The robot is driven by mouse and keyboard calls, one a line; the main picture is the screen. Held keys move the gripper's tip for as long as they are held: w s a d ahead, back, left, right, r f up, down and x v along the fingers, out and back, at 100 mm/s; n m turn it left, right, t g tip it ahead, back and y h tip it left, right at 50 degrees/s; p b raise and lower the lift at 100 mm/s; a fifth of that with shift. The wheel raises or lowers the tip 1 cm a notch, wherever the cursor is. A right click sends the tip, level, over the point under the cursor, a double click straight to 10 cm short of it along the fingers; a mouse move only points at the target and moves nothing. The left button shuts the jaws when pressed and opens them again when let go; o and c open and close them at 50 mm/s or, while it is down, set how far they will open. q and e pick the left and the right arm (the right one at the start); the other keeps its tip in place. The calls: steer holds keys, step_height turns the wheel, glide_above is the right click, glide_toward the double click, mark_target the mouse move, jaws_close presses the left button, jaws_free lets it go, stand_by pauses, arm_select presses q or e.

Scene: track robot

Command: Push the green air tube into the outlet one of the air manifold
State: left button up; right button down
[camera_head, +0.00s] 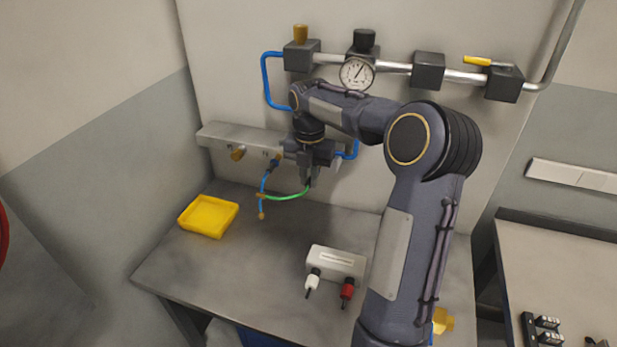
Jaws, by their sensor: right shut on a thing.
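My right gripper (308,181) is shut on the green air tube (288,197) in front of the air manifold. The green tube curves from the fingertips to the left, towards a brass-coloured piece by a blue tube. The air manifold (218,136) is a pale grey bar on the back wall with brass outlets (237,154). My right arm and gripper hide its right part, so I cannot tell whether the tube's end touches an outlet. My left gripper is not in view.
A yellow tray (208,216) lies at the table's left. A pale block (336,262) with a white and a red plug stands near the front. Blue tubes (265,181) hang by the manifold. A pipe with a gauge (357,74) runs above. The table's middle is clear.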

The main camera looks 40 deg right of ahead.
steer(key=shift+w+d, duration=0.3)
steer(key=shift+d, duration=0.2)
steer(key=shift+w+d, duration=0.25)
steer(key=shift+d, duration=0.25)
steer(key=c, duration=1.3)
jaws_free()
steer(key=shift+c, duration=0.2)
step_height(320, 180, up, 8)
steer(key=shift+f+b, duration=0.1)
steer(key=shift+b, duration=0.25)
